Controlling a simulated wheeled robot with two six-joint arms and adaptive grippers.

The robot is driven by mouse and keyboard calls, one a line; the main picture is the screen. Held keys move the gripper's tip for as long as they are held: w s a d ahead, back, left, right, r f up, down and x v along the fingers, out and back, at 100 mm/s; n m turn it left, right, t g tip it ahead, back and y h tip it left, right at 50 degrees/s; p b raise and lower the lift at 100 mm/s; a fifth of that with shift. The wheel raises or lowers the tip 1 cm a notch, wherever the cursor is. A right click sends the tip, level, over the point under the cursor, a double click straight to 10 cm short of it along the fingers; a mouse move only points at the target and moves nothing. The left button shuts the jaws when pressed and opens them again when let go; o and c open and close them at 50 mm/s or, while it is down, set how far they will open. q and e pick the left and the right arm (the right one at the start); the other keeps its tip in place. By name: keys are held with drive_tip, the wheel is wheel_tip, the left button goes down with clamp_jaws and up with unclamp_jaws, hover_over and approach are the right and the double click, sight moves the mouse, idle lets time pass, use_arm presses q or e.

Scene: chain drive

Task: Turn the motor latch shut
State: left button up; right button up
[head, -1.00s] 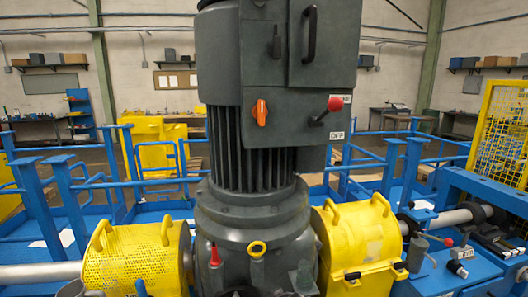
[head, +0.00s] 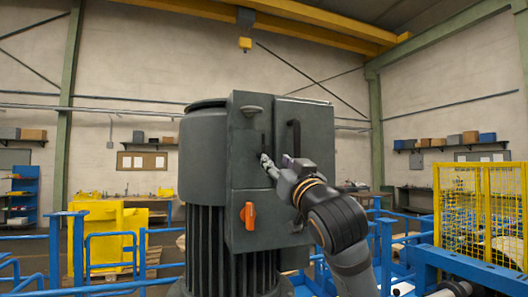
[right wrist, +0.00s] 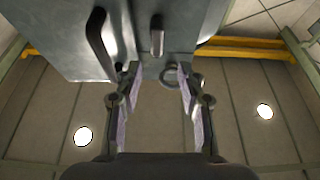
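The grey motor (head: 206,150) carries a grey control box (head: 240,180). A small dark latch (head: 263,142) stands upright on the box front, left of the long dark door handle (head: 293,136). My right gripper (head: 267,163) is at the latch's lower end in the head view. In the right wrist view my right gripper (right wrist: 160,75) is open, its fingers well apart. The latch (right wrist: 157,36) lies just beyond the fingertips, roughly between their lines; contact cannot be told. The door handle (right wrist: 100,42) is beside the left finger. My left gripper is not in view.
An orange rotary switch (head: 249,215) sits on the box below my gripper. A round knob (head: 251,110) is above the latch; a ring-like part (right wrist: 172,75) shows between the fingers. My right arm hides the box's lower right. Yellow mesh fencing (head: 480,205) stands right.

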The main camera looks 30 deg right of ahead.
sight(267, 149)
drive_tip(key=p+x, duration=0.3)
drive_tip(key=x, duration=0.1)
drive_tip(key=p+x, duration=0.3)
drive_tip(key=x, duration=0.2)
drive_tip(key=shift+d+r, duration=0.15)
drive_tip(key=shift+d, duration=0.15)
drive_tip(key=shift+w, duration=0.45)
drive_tip(key=shift+d, duration=0.1)
drive_tip(key=shift+s, duration=0.1)
drive_tip(key=shift+d, duration=0.1)
drive_tip(key=shift+c, duration=0.7)
clamp_jaws()
